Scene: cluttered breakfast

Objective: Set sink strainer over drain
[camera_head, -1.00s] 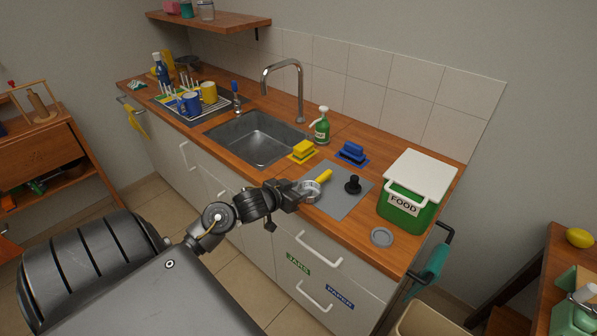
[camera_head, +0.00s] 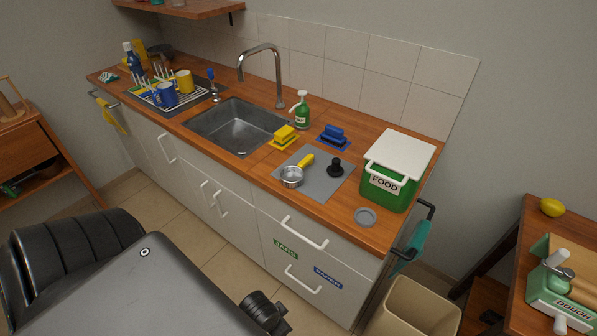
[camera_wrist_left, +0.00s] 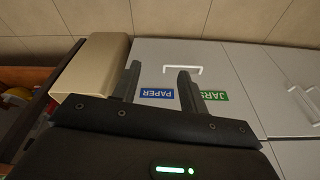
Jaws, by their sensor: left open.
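A grey round disc with a raised rim, which looks like the sink strainer (camera_head: 365,217), lies flat on the counter near its front edge, in front of the green FOOD bin. The steel sink (camera_head: 236,127) is empty, left of the middle of the counter; I cannot make out its drain. My left gripper (camera_wrist_left: 157,82) is open and empty in the left wrist view, facing the cabinet fronts with the PAPER and JARS labels. My right gripper is not in view.
A grey mat (camera_head: 325,184) holds a metal cup with a yellow handle (camera_head: 292,177) and a black knob-topped tool (camera_head: 336,168).

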